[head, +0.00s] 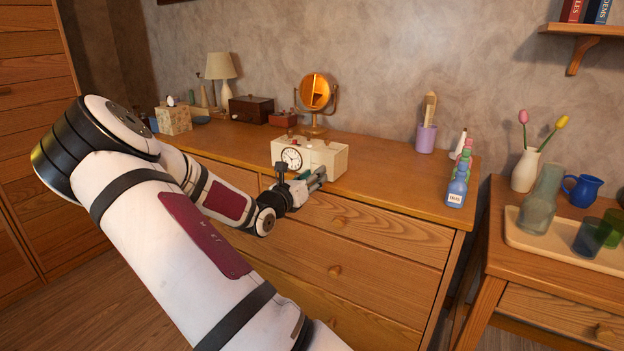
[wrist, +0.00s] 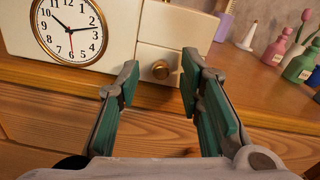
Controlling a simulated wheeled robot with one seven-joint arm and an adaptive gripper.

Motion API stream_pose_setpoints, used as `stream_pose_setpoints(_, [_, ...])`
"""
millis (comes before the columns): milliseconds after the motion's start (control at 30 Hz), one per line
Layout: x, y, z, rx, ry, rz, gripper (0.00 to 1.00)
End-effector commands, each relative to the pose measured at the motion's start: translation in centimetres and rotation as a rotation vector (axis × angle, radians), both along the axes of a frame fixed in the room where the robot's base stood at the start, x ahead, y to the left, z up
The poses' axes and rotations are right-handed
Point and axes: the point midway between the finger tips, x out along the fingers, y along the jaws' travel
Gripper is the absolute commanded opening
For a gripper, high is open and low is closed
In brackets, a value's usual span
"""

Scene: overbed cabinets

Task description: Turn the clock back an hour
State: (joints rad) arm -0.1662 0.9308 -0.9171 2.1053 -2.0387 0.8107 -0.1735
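The clock (head: 292,158) is a white dial with black numerals and a dark-gold rim, set in the front of a cream box (head: 327,158) on the dresser top. In the wrist view the dial (wrist: 70,30) is at the upper left; one hand points up-left and the other right. A round brass knob (wrist: 160,69) sits on a small panel to the right of the dial. My gripper (wrist: 158,84) is open and empty, its green-padded fingers pointing toward the panel. The knob shows between the fingertips. In the head view my gripper (head: 312,182) is just before the box, over the dresser's front edge.
The wooden dresser (head: 390,190) carries a gold mirror (head: 317,93), a lamp (head: 221,70), a dark wooden box (head: 251,108), a purple cup (head: 426,137) and small bottles (head: 457,186) at the right. Dresser top right of the clock box is clear.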

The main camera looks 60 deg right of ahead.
Motion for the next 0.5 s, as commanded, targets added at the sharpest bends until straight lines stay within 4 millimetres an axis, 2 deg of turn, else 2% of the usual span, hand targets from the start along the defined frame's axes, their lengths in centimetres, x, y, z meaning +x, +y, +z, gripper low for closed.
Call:
stream_pose_setpoints(233, [-0.03,-0.09,0.03,0.000,0.000,-0.001,0.34])
stream_pose_setpoints(267, [-0.03,-0.09,0.03,0.000,0.000,-0.001,0.29])
stream_pose_setpoints(400, [-0.03,-0.08,0.03,0.000,0.000,-0.001,0.00])
stream_pose_setpoints(500, [-0.04,-0.07,0.03,0.000,0.000,-0.001,0.00])
